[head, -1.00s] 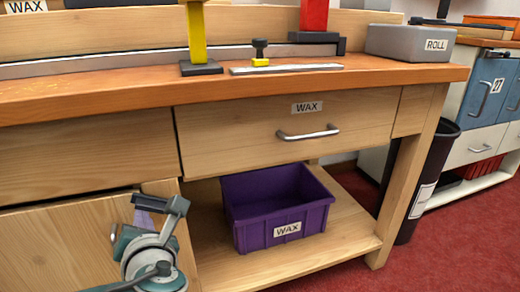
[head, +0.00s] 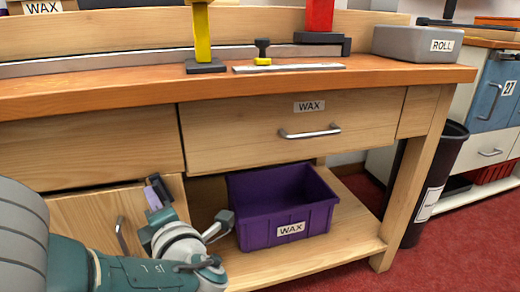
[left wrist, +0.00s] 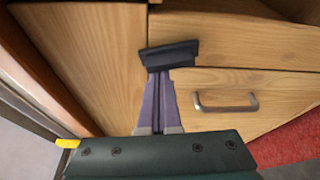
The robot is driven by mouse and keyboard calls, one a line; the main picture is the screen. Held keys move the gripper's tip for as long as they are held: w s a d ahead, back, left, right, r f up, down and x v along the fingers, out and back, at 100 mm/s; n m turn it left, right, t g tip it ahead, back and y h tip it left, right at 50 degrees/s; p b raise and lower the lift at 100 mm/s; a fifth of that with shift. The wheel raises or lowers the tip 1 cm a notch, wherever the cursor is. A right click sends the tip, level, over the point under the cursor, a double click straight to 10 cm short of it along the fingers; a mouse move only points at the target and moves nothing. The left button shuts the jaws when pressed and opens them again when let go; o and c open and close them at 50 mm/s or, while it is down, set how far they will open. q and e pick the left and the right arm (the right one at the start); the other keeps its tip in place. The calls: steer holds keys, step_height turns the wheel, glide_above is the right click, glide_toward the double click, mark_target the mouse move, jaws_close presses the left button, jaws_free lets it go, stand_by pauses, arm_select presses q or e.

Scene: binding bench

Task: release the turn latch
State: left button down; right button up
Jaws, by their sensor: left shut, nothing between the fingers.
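My left gripper (head: 153,198) has slim purple-grey fingers and is shut and empty. It is at the top right corner of the low cabinet door (head: 88,228). The turn latch (left wrist: 169,55) seems to be the dark bar at the fingertips in the left wrist view. It lies beside the door gap, its long side roughly along the gap with a slight tilt. It also shows as a small dark piece in the head view (head: 162,187). The fingers (left wrist: 157,88) overlap its near edge; I cannot tell whether they touch it. My right gripper is not in view.
The door has a metal handle (left wrist: 226,104). A WAX drawer (head: 365,122) is above a purple WAX bin (head: 262,226) on the lower shelf. A black waste bin (head: 440,165) stands right of the bench, with open red floor (head: 450,250) in front.

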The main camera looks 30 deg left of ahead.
arm_select(q)
steer(key=shift+w+d+r+m, duration=0.1)
steer(key=shift+d+r+m, duration=0.05)
steer(key=shift+m, duration=0.25)
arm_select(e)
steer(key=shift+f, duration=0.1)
arm_select(q)
steer(key=shift+w+d, duration=0.15)
steer(key=shift+w, duration=0.05)
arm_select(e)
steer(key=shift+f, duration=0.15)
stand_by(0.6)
